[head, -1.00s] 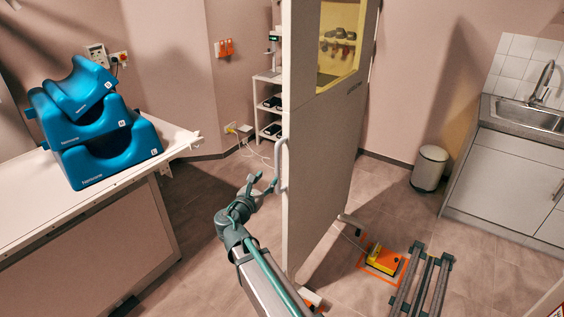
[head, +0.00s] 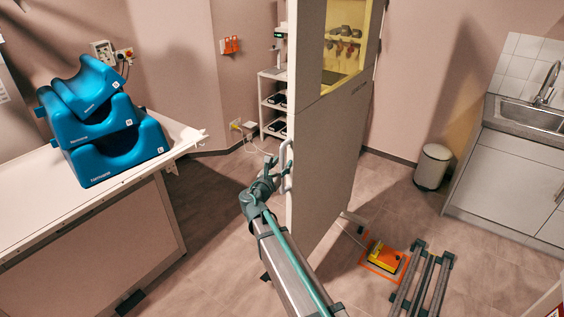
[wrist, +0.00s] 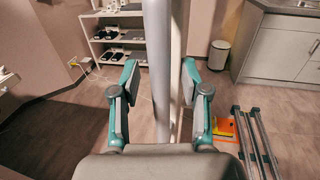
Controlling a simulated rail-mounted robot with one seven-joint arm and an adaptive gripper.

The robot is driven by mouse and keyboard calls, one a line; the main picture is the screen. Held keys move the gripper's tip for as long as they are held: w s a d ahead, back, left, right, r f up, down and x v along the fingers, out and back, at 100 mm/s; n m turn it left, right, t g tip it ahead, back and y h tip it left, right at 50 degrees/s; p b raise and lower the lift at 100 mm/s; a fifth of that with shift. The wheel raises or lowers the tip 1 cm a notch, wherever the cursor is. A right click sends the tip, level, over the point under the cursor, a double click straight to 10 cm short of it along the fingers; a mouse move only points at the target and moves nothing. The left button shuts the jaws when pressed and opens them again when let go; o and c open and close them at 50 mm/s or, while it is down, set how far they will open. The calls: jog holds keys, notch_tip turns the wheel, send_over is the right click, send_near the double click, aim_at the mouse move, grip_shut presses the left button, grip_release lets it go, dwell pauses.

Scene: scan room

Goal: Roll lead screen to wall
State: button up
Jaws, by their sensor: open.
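The lead screen (head: 325,165) is a tall pale panel with a yellow-tinted window (head: 347,45), standing upright mid-room. A light vertical handle (head: 286,168) is on its near edge. My gripper (head: 274,168) is at handle height, close against it. In the wrist view, my gripper (wrist: 160,78) is open, with one finger on each side of the handle bar (wrist: 157,70). The panel edge (wrist: 179,60) also shows between the fingers. Gaps show between the bar and both fingers. Part of the screen's base is hidden by my arm.
A yellow-orange block (head: 384,257) lies in an orange floor outline by the screen's foot. Grey rails (head: 425,282) lie right of it. A bin (head: 432,167) and sink cabinet (head: 510,180) stand right. A table (head: 100,205) with blue cushions stands left. A shelf trolley (head: 273,100) stands behind.

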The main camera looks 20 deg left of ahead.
jog(key=shift+w, duration=0.25)
grip_shut()
jog(key=shift+w, duration=0.1)
dwell(0.3)
